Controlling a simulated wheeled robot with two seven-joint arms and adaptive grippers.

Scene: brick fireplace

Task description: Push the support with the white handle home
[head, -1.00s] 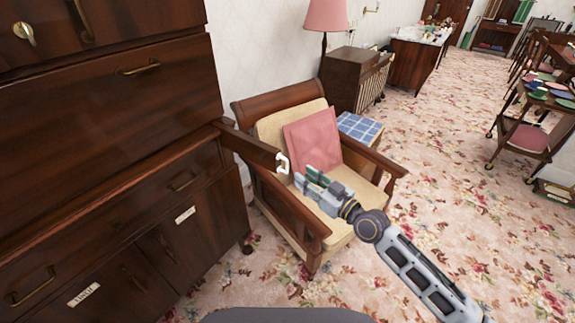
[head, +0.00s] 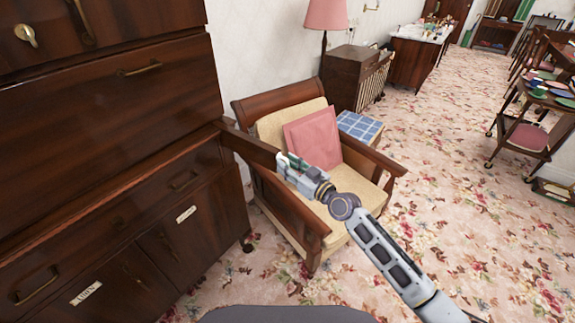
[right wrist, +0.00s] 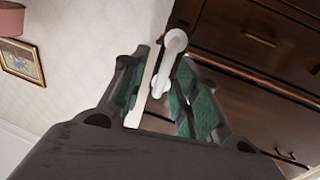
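The support is a dark wooden bar (head: 252,149) that sticks out from the tall dark cabinet (head: 110,150) over the armchair's left side. Its white handle (right wrist: 174,42) shows in the right wrist view, at and between my right gripper's fingertips. The right gripper also shows in the right wrist view (right wrist: 166,62). Its green-padded fingers are apart, one on each side of the handle; I cannot tell whether they touch it. My left gripper is out of view.
A wooden armchair (head: 345,180) with a pink cushion (head: 312,138) stands right under and beside the bar and my right gripper. A blue checked stool (head: 360,126) and a lamp (head: 325,16) are behind.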

